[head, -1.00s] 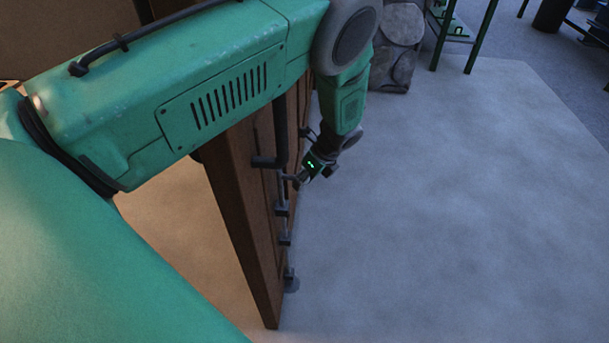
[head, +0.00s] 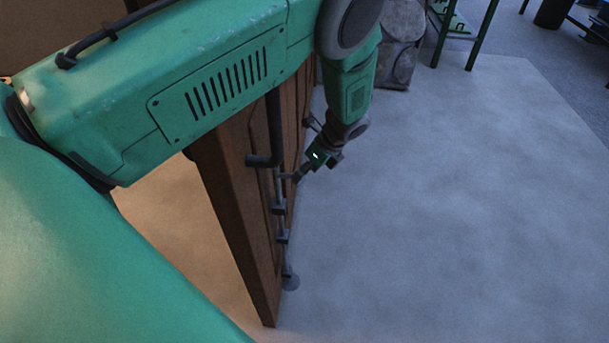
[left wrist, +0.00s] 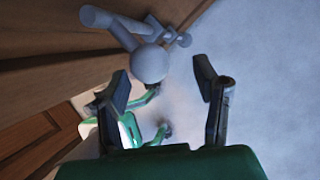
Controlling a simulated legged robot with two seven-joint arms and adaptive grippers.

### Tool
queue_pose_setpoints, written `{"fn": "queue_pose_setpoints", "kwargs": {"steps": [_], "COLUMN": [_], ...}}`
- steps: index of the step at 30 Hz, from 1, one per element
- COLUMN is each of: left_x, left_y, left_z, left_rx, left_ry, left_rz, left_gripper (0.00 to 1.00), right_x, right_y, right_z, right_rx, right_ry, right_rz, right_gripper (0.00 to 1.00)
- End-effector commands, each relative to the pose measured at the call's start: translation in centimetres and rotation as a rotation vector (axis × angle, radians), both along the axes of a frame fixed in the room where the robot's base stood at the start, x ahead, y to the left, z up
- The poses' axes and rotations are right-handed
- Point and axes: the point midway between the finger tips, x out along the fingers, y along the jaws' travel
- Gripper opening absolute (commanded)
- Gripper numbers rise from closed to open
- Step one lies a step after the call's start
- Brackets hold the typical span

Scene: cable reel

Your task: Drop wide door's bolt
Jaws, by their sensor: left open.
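The wide wooden door (head: 235,225) stands open with its edge toward me in the head view. Its dark metal bolt (head: 281,222) is a vertical rod in brackets on the door's right face, running down to near the floor. My left gripper (head: 300,176) is beside the upper part of the bolt. In the left wrist view my left gripper (left wrist: 160,82) has its fingers spread, with a round grey knob (left wrist: 150,63) just ahead of and between the tips. The knob appears to belong to the bolt, and I see no finger contact. My right gripper is out of view.
The pale floor (head: 440,190) right of the door is clear. A stone pillar (head: 400,45) stands behind my left arm, and a green metal stand (head: 460,30) is at the back. My left arm hides the door's upper part.

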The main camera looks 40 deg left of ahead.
Motion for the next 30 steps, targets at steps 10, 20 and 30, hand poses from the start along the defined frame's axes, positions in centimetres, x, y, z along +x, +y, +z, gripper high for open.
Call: {"fn": "queue_pose_setpoints", "kwargs": {"steps": [10,20,30], "left_x": [1.4,1.7,1.7], "left_y": [-3.0,-3.9,-3.9], "left_z": [6.6,8.6,8.6], "left_rx": [0.000,0.001,0.002], "left_ry": [-0.004,-0.001,-0.002], "left_rz": [-0.003,-0.002,-0.002], "left_gripper": [0.56,0.56,0.56], "right_x": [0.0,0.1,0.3], "right_y": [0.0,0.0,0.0], "right_z": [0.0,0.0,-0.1], "right_rx": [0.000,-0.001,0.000], "right_ry": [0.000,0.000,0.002], "right_rz": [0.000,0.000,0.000], "right_gripper": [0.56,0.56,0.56]}}
